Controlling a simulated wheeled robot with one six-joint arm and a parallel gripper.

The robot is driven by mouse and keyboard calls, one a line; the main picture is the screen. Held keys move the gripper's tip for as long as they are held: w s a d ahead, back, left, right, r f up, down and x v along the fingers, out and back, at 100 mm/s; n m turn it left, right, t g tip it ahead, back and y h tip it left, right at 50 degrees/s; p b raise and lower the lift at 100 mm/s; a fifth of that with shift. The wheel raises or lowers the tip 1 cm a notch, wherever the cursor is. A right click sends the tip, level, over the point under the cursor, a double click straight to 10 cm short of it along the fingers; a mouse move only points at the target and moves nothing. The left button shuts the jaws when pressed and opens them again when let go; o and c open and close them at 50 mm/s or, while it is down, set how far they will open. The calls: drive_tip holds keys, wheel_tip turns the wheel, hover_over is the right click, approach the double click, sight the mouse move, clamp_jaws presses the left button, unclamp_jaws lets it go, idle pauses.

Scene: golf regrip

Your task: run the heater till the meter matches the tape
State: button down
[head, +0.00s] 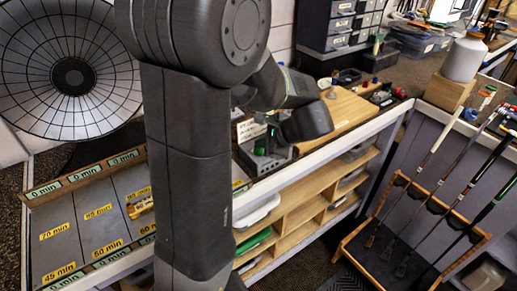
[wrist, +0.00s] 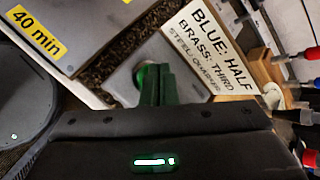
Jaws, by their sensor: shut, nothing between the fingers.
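My gripper (wrist: 158,72) is shut and empty, its dark green fingers together. In the head view the gripper (head: 263,146) is low behind my arm, near a small sign. A large round dish with radial ribs and a dark centre (head: 72,76), possibly the heater, stands at left. Yellow tape labels (head: 59,273) with minutes mark a grey board (head: 60,245). I cannot make out a meter.
The sign (wrist: 208,50) reads blue half, brass third, steel quarter. Clamps with red handles (wrist: 300,55) are close at right. A wooden board (head: 345,108) lies on the bench. Golf clubs (head: 405,190) lean in a rack at right. My arm hides the bench middle.

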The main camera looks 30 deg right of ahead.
sight(260, 151)
drive_tip(key=shift+f, duration=0.2)
drive_tip(key=shift+r, duration=0.15)
idle(0.3)
drive_tip(key=shift+r+p, duration=0.7)
drive_tip(key=shift+r, duration=0.1)
wheel_tip(260, 151, up, 5)
drive_tip(key=p, duration=0.4)
drive_tip(key=shift+a, duration=0.2)
idle(0.5)
